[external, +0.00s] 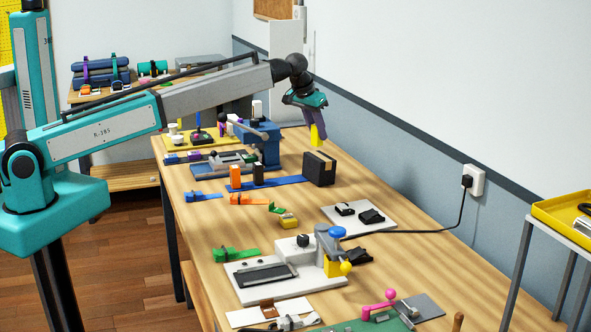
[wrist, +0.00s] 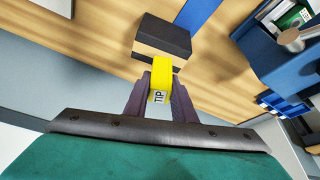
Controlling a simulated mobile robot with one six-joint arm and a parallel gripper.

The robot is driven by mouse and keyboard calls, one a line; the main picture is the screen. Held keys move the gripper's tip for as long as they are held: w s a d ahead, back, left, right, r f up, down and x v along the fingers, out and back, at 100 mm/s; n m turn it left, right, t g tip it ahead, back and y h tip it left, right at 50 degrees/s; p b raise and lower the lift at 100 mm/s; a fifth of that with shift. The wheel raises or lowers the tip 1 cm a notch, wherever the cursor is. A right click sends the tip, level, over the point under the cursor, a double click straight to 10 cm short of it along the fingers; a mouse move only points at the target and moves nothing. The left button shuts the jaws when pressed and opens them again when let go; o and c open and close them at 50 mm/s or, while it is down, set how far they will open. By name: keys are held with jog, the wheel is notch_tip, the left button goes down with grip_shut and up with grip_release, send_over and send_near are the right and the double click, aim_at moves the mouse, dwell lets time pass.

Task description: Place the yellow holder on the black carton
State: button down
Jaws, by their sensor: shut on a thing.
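The yellow holder (wrist: 161,80) is between the fingers of my gripper (wrist: 160,100) in the wrist view, with a "TIP" label facing the camera. In the external view the yellow holder (external: 318,134) hangs below my gripper (external: 316,124), which is shut on it. The black carton (external: 320,169) stands on the workbench below the holder, with a tan strip on its side. In the wrist view the black carton (wrist: 163,38) shows just beyond the holder's end. The holder appears above the carton and apart from it; the exact gap is hard to tell.
A blue strap (external: 282,182) lies left of the carton, with an orange block (external: 235,177) and a black block (external: 258,174) near it. The wall (external: 400,155) runs close on the right. Bench right of the carton is clear.

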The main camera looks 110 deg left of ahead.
aim_at(319, 140)
dwell(0.3)
jog(key=shift+w+a, duration=0.3)
jog(key=shift+a, duration=0.1)
jog(key=shift+f+p, duration=1)
jog(key=shift+f, duration=0.8)
jog(key=c, duration=1.5)
grip_release()
jog(key=shift+f, duration=0.1)
jog(key=shift+d, duration=0.1)
jog(key=shift+b+v, duration=1.6)
jog(key=shift+v, duration=4.5)
